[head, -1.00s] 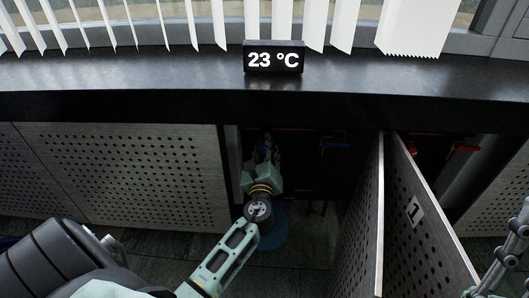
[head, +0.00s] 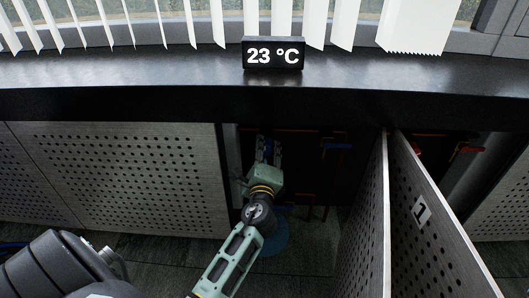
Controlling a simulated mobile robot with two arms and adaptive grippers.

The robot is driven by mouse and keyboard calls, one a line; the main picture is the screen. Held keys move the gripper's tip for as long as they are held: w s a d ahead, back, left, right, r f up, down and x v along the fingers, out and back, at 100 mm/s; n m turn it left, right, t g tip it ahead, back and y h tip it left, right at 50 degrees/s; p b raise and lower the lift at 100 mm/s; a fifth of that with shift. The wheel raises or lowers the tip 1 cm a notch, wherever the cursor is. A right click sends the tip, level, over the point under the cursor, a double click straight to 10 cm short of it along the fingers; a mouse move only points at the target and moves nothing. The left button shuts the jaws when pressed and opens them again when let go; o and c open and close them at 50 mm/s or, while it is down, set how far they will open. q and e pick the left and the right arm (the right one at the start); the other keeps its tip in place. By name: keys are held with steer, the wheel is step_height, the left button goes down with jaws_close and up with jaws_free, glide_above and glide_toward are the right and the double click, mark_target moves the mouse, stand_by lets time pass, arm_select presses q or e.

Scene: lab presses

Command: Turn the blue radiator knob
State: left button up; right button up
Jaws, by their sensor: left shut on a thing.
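My left gripper (head: 268,147) reaches into the dark opening under the sill, to the left of the open panel. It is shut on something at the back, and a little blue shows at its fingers. This looks like the blue radiator knob, but it is mostly hidden by the fingers and the shadow, so its turn angle cannot be read. A separate blue valve handle (head: 338,146) on a pipe shows to the right, apart from the gripper. My right gripper is out of view.
A closed perforated panel (head: 120,180) is on the left. The dark sill (head: 150,78) runs above, with a 23 °C display (head: 273,54). A red valve handle (head: 468,149) is farther right.

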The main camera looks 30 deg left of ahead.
arm_select(q)
steer(key=shift+s+a+f, duration=0.15)
steer(key=shift+a+f, duration=0.05)
steer(key=shift+f, duration=0.15)
steer(key=o, duration=1)
steer(key=shift+o, duration=0.4)
steer(key=shift+r, duration=0.1)
steer(key=shift+r, duration=0.1)
steer(key=v, duration=1.2)
steer(key=shift+d, duration=0.1)
